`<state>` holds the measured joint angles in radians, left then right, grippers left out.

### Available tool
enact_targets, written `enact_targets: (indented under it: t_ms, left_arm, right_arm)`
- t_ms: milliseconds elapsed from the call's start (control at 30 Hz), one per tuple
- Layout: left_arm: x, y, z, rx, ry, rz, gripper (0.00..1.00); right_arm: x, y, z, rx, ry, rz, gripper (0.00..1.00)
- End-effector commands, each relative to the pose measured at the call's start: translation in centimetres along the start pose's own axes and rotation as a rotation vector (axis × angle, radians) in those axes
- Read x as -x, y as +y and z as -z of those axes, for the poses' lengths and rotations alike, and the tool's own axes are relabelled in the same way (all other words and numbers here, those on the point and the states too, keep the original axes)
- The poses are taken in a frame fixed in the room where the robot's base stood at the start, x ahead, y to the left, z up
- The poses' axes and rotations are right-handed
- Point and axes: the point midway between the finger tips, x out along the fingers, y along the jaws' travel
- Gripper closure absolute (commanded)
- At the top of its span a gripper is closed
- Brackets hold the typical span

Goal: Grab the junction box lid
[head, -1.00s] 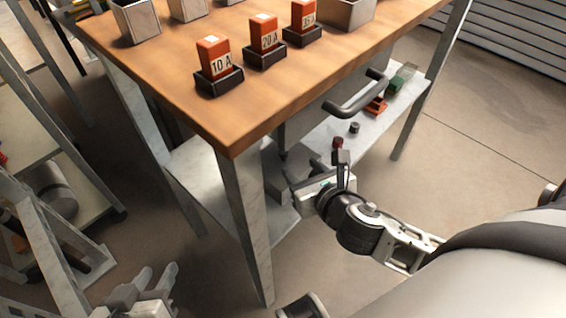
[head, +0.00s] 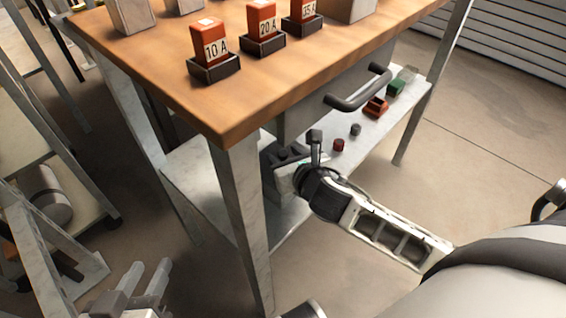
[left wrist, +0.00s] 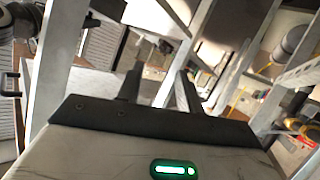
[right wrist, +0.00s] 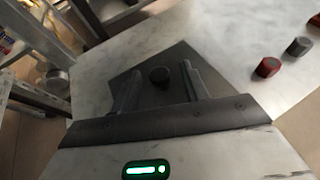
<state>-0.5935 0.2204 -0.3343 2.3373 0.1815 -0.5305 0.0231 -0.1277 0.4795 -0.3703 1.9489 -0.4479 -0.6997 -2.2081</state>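The junction box lid appears to be the dark grey square plate (right wrist: 178,60) with a round black knob (right wrist: 160,76) in the right wrist view, lying on a pale marbled shelf. My right gripper (right wrist: 162,72) is open, its fingers over the plate on either side of the knob with a gap on both sides. In the head view my right gripper (head: 287,158) reaches over the lower shelf below the tabletop; the lid is mostly hidden there. My left gripper (head: 146,278) is at bottom left, open and empty; its parted fingers also show in the left wrist view (left wrist: 160,85).
The wooden tabletop (head: 285,75), with several orange labelled blocks in dark holders, overhangs the shelf (head: 375,125). A drawer handle (head: 360,90) juts out above my right arm. A red knob (head: 338,145) and a grey knob (head: 355,129) stand nearby. A table leg (head: 245,230) is close left.

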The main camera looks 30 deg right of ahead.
Motion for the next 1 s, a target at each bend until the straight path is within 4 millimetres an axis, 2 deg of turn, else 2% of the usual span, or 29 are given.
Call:
enact_targets:
  t_ms: [33, 133, 167, 567, 733, 867, 900, 1000]
  left_arm:
    - [0.0, 0.0, -0.1, -0.001, -0.002, 0.000, 0.64]
    - [0.0, -0.1, -0.1, -0.001, -0.003, 0.001, 0.64]
    - [0.0, -0.1, -0.1, -0.001, -0.004, 0.001, 0.64]
    - [0.1, -0.3, -0.1, -0.001, -0.015, 0.009, 0.64]
    - [0.3, -0.4, 0.1, 0.007, -0.046, 0.021, 0.64]
    - [0.2, -0.9, -0.7, 0.013, -0.108, 0.038, 0.64]
    - [-0.1, -1.2, -1.5, 0.015, -0.127, 0.042, 0.64]
    - [-0.2, -1.3, -1.7, 0.014, -0.141, 0.046, 0.64]
  right_arm:
    - [0.0, 0.0, 0.0, 0.000, 0.000, 0.000, 0.69]
    - [0.0, 0.0, 0.0, 0.000, 0.000, 0.000, 0.97]
    - [0.0, 0.0, 0.0, 0.000, 0.000, 0.000, 1.00]
    - [0.2, 0.0, -0.6, 0.000, -0.002, -0.001, 1.00]
    - [0.9, 0.0, -2.3, 0.002, -0.004, 0.000, 1.00]
    - [1.6, -0.1, -4.0, 0.002, -0.004, 0.000, 1.00]
    - [2.3, 0.0, -3.0, 0.001, 0.004, 0.000, 1.00]
    - [4.3, 0.0, -2.1, 0.001, 0.005, -0.001, 1.00]
